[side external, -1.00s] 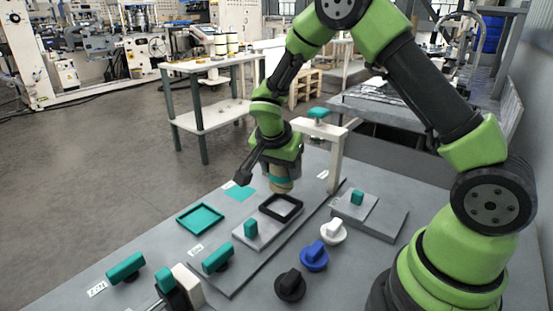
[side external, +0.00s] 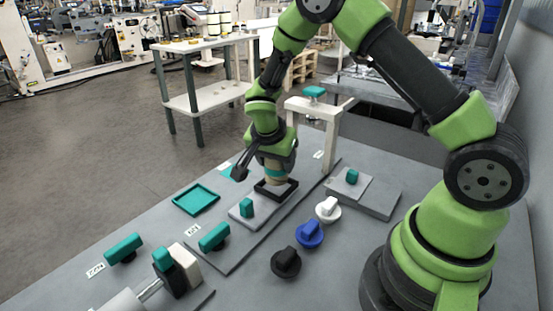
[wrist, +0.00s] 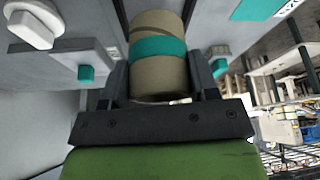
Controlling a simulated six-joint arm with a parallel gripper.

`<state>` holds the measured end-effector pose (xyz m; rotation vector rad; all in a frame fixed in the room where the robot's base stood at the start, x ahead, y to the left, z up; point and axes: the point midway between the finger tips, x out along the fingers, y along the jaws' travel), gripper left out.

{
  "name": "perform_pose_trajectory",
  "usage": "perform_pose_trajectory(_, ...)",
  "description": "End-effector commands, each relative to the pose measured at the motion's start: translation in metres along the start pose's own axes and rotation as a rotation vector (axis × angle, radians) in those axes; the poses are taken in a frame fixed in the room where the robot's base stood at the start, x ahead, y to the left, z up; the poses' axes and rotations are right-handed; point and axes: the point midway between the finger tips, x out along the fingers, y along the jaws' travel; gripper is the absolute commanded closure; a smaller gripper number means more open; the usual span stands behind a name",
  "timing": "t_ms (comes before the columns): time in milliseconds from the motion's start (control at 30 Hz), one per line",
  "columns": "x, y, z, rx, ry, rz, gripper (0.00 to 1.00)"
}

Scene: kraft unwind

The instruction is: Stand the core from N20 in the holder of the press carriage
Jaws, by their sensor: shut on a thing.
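The core, a tan cylinder with a teal band, is in my gripper (side external: 272,160); in the wrist view the core (wrist: 157,80) sits upright between the two dark fingers. The holder (side external: 290,190), a black square frame on the grey press carriage (side external: 240,219), is directly under the core. The core's lower end is at or just inside the holder; I cannot tell whether it touches the bottom. The carriage has a small teal knob (side external: 247,207) in front of the holder.
A teal square tray (side external: 196,200) lies left of the carriage. A white post with a teal-topped arm (side external: 331,140) stands behind. Black, blue (side external: 309,234) and white (side external: 328,209) knobs are to the right. Teal handles (side external: 214,237) stand in front.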

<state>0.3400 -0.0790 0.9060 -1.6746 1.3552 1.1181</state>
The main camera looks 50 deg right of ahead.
Motion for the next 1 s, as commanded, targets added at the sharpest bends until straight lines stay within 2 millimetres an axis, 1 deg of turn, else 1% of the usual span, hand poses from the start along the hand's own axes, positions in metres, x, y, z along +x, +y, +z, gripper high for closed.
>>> perform_pose_trajectory(567, 0.0007, 0.0000, 0.0002, 0.000, 0.000, 0.000, 0.69)
perform_pose_trajectory(1000, 0.0091, -0.0001, 0.0037, 0.000, 0.000, 0.000, 0.69)
